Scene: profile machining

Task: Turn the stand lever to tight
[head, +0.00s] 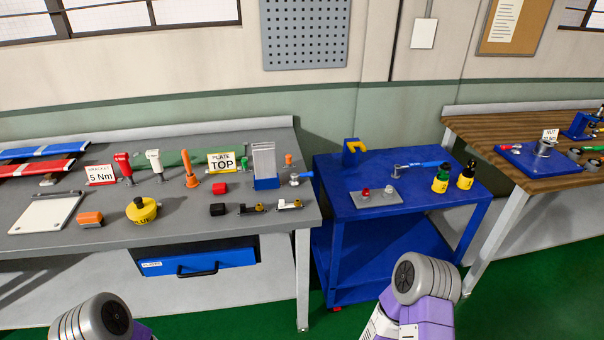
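I cannot tell for sure which part is the stand lever. A blue-handled lever or wrench (425,164) with a metal head lies on the blue cart (335,225). A small metal piece with a blue end (301,179) sits at the right edge of the grey workbench. On the wooden bench, a blue base plate (535,166) carries a metal cylinder (543,147) and a small red-tipped part (507,149). No marking for tight is readable. Only grey and purple links of my two arms show at the bottom; neither gripper is in view.
The grey workbench (250,222) holds a yellow round pot (141,210), an orange-handled tool (191,170), a white board (46,213) and label signs. The cart also bears two dark bottles, a yellow-topped blue block (352,150) and a grey plate (376,198). Green floor shows between cart and wooden bench.

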